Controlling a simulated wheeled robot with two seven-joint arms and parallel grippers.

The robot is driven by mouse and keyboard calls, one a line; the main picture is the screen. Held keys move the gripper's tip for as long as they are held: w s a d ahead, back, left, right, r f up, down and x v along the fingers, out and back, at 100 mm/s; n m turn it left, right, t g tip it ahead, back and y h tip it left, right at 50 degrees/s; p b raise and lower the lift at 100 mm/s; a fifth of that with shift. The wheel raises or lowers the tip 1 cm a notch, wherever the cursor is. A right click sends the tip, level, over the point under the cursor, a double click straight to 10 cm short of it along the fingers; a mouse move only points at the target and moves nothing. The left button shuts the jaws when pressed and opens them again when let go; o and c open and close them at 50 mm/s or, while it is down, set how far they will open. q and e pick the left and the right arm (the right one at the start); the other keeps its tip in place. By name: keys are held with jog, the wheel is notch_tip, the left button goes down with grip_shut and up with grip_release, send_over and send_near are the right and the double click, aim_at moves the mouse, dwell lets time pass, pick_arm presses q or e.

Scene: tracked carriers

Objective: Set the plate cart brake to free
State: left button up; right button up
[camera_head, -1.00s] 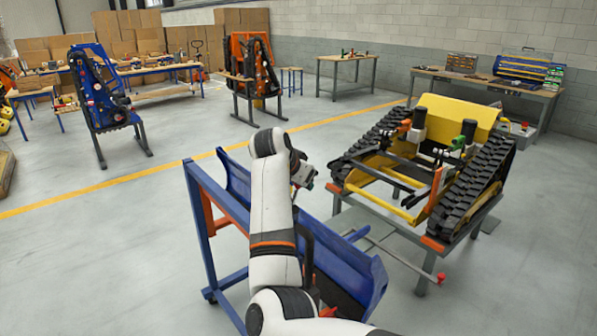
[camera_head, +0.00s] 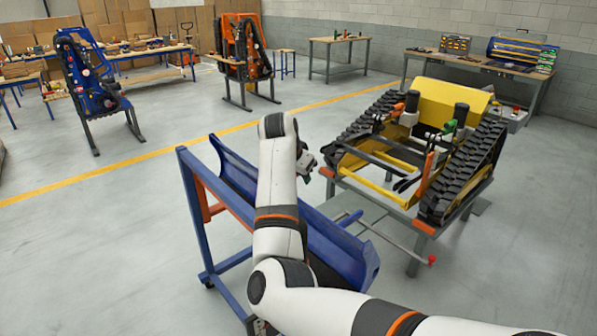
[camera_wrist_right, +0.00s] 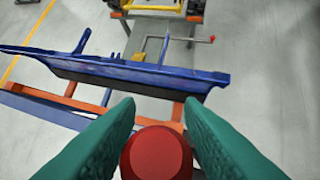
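The plate cart has a blue and orange frame and a long blue plate (camera_head: 343,251). The plate also shows in the right wrist view (camera_wrist_right: 120,70). My right arm reaches over the cart and hides part of it. My right gripper (camera_head: 306,162) is at the arm's far end, small in the head view. In the wrist view, its green fingers (camera_wrist_right: 160,108) stand apart on both sides of a rounded red knob (camera_wrist_right: 157,153). I cannot tell whether they press on it. No brake marking is readable. My left gripper is not in view.
A tracked yellow carrier (camera_head: 452,98) rests on a grey stand right of the cart. A rod with a small red ball (camera_head: 432,260) sticks out between them. A blue carrier (camera_head: 88,85) and an orange carrier (camera_head: 240,55) stand farther back. The floor at left is clear.

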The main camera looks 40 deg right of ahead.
jog(key=shift+o, duration=0.8)
jog(key=shift+r, duration=0.15)
jog(key=b+v, duration=0.3)
jog(key=v, duration=0.8)
jog(key=shift+a+r+b, duration=0.15)
jog(key=shift+r+b, duration=0.15)
